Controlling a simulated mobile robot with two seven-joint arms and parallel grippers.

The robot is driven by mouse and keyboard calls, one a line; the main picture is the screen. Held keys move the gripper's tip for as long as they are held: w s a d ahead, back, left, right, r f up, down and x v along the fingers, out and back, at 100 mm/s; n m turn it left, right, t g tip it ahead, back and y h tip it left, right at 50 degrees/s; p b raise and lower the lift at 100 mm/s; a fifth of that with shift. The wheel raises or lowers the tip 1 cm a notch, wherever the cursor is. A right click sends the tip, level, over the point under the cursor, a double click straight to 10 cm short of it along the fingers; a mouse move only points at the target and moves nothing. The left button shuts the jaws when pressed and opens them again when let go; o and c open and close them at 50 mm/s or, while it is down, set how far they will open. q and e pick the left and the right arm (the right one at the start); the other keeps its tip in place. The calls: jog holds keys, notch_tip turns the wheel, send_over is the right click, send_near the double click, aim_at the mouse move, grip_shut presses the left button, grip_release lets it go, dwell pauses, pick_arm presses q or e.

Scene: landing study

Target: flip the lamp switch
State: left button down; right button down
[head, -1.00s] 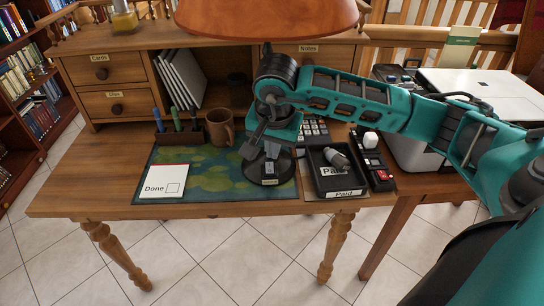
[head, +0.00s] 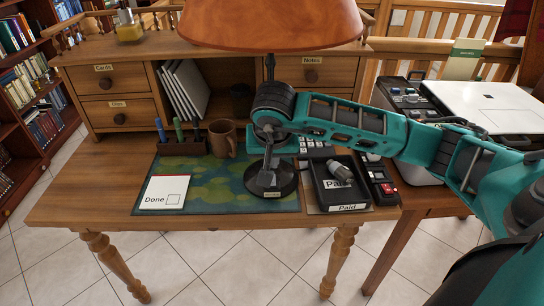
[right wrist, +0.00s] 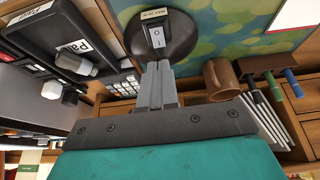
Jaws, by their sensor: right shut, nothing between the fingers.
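The lamp has a large orange-brown shade (head: 270,25) at the top of the head view and a round black base (head: 285,182) on the green desk mat. In the right wrist view the base (right wrist: 178,42) carries a pale rocker switch (right wrist: 156,37) beside a small label. My right gripper (head: 267,168) is over the base, shut and empty, its fingers pointing down. In the right wrist view its closed fingertips (right wrist: 158,66) lie just short of the switch; I cannot tell whether they touch. The fingers cover the switch in the head view. My left gripper is out of view.
A black tray (head: 322,188) marked Paid, holding a bulb-like object, stands right of the base. A red-buttoned strip (head: 382,188) is beyond it. A brown mug (head: 222,140), a pen holder (head: 182,147) and a Done card (head: 164,192) are to the left.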

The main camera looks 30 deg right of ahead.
jog(key=x, duration=0.5)
jog(key=shift+w+d+f, duration=0.1)
jog(key=shift+f, duration=0.25)
jog(key=shift+w+d+f, duration=0.1)
jog(key=shift+w+f, duration=0.05)
jog(key=shift+f, duration=0.25)
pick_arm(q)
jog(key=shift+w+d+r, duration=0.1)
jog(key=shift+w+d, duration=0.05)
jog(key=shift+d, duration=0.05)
